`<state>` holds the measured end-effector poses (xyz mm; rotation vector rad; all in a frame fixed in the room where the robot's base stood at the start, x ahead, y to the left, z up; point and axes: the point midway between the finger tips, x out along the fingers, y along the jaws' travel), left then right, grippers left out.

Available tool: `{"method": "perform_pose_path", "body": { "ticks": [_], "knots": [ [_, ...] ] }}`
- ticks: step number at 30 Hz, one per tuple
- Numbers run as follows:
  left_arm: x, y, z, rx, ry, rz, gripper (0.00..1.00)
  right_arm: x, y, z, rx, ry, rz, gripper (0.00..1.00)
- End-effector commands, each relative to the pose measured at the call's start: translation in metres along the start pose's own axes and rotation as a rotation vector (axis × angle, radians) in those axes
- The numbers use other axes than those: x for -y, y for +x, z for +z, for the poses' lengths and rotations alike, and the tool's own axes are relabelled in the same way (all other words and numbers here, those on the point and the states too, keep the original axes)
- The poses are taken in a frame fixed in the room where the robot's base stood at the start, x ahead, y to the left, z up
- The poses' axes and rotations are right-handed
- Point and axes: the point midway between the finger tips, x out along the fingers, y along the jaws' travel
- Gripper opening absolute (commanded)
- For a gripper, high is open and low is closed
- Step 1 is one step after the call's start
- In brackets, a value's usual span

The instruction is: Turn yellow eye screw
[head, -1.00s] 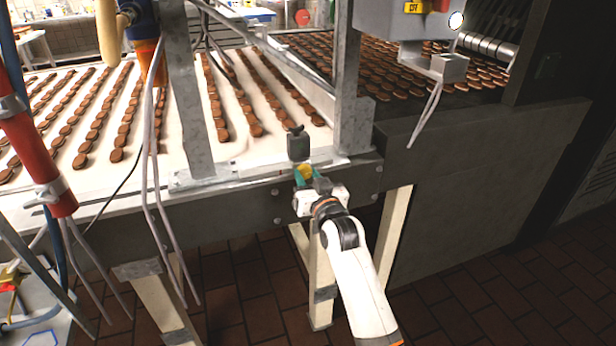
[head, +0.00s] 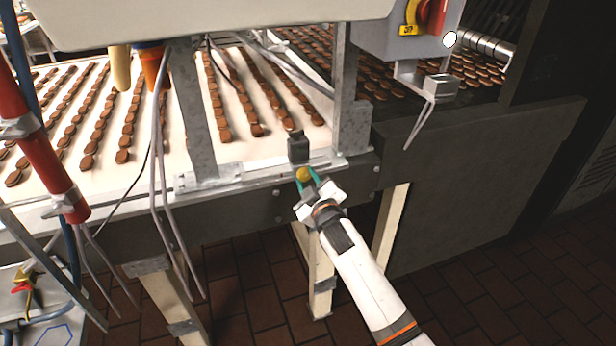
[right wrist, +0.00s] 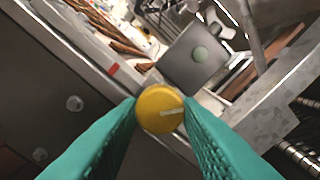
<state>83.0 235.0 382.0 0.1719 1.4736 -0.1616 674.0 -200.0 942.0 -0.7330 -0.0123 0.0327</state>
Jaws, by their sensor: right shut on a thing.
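The yellow eye screw (head: 303,174) sits at the conveyor frame's front edge, just below a small dark block. In the right wrist view it shows as a round yellow knob (right wrist: 160,109) with a pale mark on its face. My right gripper (head: 309,179) has teal fingers on both sides of the knob and is shut on it. In the right wrist view the fingertips (right wrist: 162,112) press against the knob's left and right sides. How the screw sits in the frame behind the knob is hidden. My left gripper is not in view.
The dark block (head: 298,148) stands on the rail above the knob. A metal post (head: 352,100) rises to its right. Rows of brown biscuits lie on the white belt (head: 170,140). Grey cables (head: 160,200) hang at the left. The brick floor (head: 450,290) at the front right is clear.

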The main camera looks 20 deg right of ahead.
Motion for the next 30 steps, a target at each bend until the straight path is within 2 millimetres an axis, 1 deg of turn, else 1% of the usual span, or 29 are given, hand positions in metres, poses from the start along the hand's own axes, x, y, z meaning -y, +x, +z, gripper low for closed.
{"method": "perform_pose_path", "body": {
  "ticks": [3,15,21,30],
  "knots": [
    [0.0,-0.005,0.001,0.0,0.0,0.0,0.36,0.001,0.0,0.001,0.001,-0.114,0.001,0.09],
    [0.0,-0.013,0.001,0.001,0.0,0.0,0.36,0.001,0.0,0.001,0.001,-0.464,0.0,0.09],
    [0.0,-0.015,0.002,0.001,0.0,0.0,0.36,0.001,0.0,0.0,0.0,-0.586,0.0,0.09],
    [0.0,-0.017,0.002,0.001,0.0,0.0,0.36,0.0,0.0,0.0,0.0,-0.68,0.0,0.09]
  ]
}}
